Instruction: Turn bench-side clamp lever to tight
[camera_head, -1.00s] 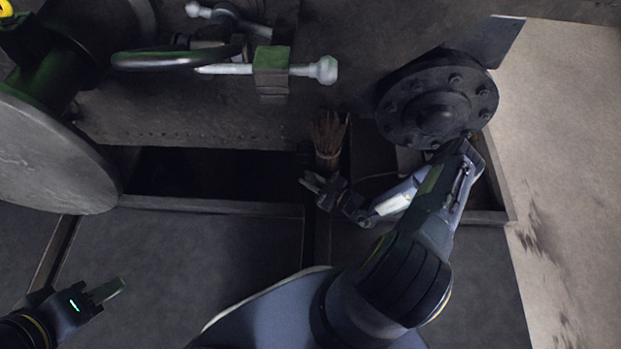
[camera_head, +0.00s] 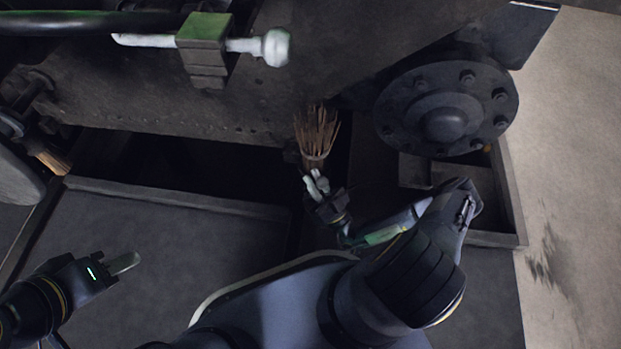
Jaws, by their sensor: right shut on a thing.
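A pale rod with a rounded knob (camera_head: 271,48) passes through a greenish block (camera_head: 205,45) at the upper left. It looks like a clamp with its lever, but I cannot tell for sure which part is the lever or whether it is tight. My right gripper (camera_head: 316,183) is well below and right of the knob, apart from it. It is shut on the lower end of a bristle brush (camera_head: 317,135), whose bristles point up; the grip itself is small and dark. My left gripper (camera_head: 125,262) is at the lower left, touching nothing visible; its finger gap cannot be made out.
A dark bolted round flange (camera_head: 447,108) stands at the upper right. A framed tray (camera_head: 509,195) lies below it. A dark recess sits behind a ledge (camera_head: 180,197). A grey disc edge (camera_head: 15,180) is at the left.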

